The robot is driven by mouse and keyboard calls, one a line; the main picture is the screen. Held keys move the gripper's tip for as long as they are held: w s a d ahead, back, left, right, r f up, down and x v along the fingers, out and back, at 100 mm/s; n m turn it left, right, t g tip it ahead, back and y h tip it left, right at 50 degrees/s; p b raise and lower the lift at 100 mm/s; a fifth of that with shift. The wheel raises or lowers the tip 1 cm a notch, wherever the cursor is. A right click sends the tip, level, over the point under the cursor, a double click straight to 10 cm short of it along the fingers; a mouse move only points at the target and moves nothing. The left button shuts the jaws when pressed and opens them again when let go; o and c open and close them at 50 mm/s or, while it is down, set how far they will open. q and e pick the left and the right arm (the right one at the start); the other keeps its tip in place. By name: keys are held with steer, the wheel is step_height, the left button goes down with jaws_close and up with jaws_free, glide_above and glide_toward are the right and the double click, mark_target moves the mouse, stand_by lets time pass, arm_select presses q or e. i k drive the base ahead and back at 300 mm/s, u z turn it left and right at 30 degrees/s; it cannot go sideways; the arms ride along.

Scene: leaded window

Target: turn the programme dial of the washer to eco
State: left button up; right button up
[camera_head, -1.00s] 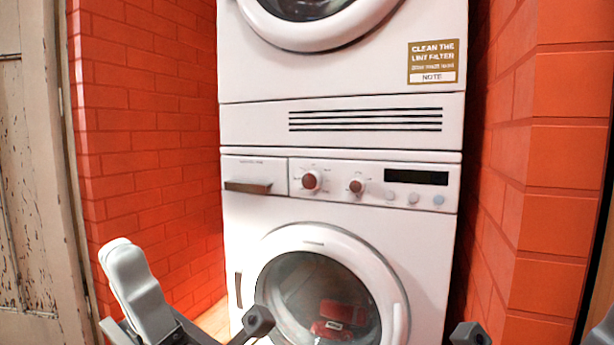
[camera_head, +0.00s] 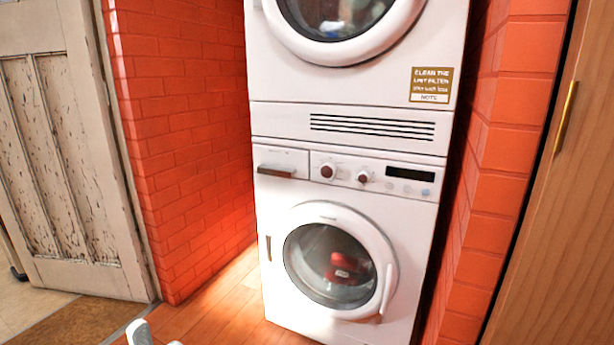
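The white washer (camera_head: 272,225) stands under a stacked white dryer (camera_head: 275,75). Its control panel has two brownish-red knobs with pale rims. The left knob (camera_head: 327,171) looks larger, with faint marks around it. The right knob (camera_head: 363,177) is smaller. The labels are too small to read, so I cannot tell which is the programme dial or where either points. The washer's round door (camera_head: 384,250) is shut, with red items behind the glass.
Orange brick walls (camera_head: 185,130) flank the machines closely. A peeling door (camera_head: 60,180) is at the left, and a wooden panel (camera_head: 540,220) with a handle is at the right. Wooden floor (camera_head: 215,310) is clear at the front left. A dark display (camera_head: 405,173) is beside the knobs.

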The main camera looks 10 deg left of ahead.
mark_target(329, 170)
steer(key=u, duration=0.5)
steer(key=i, duration=0.8)
steer(key=z, duration=1.75)
